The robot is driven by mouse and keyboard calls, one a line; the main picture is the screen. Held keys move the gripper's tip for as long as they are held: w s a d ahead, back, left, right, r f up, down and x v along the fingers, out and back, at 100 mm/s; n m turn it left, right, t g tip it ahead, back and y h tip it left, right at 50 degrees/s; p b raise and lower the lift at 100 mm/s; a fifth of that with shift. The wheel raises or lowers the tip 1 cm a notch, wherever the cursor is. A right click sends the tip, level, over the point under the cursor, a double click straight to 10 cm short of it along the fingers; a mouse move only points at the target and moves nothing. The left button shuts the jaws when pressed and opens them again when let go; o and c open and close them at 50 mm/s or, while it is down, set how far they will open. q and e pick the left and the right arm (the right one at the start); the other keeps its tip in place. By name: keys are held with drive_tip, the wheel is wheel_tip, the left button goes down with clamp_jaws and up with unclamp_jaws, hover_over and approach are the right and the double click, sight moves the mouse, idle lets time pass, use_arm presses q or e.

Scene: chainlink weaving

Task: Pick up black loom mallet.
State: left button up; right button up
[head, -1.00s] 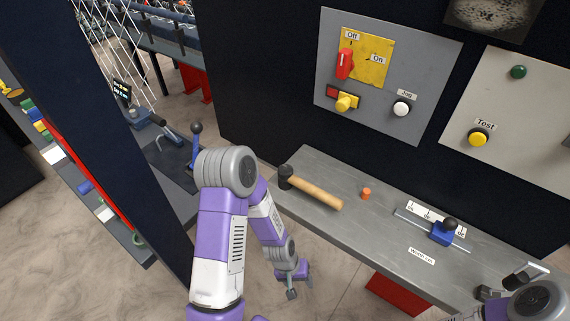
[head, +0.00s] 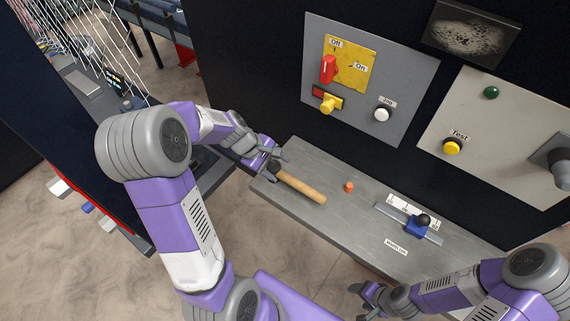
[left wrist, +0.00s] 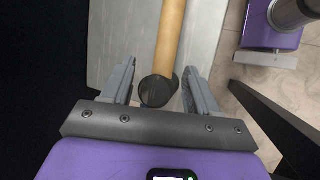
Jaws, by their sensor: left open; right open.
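The loom mallet has a black head and a tan wooden handle (head: 302,188). It lies on the grey bench near its left end, handle pointing right and toward the front. My left gripper (head: 274,164) is at the mallet's head end, open. In the left wrist view the black head (left wrist: 157,91) sits between the two open fingers of the left gripper (left wrist: 158,88), with a gap on each side. The handle runs away from the gripper. My right gripper (head: 372,299) is low at the bench's front side, open and empty.
The grey bench (head: 335,221) also holds an orange peg (head: 348,187) and a blue slider with a black knob (head: 419,225). A dark wall with a grey switch panel (head: 395,72) rises behind. The bench between mallet and slider is mostly clear.

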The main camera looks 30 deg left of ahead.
sight(287, 177)
use_arm(q)
drive_tip(key=shift+s+d+f, duration=0.15)
drive_tip(key=shift+d+f, duration=0.25)
drive_tip(key=shift+f, duration=0.25)
drive_tip(key=x, duration=0.2)
drive_tip(key=b+x, duration=0.1)
drive_tip(key=x, duration=0.2)
drive_tip(key=shift+d+b, duration=0.3)
drive_tip(key=shift+d, duration=0.15)
clamp_jaws()
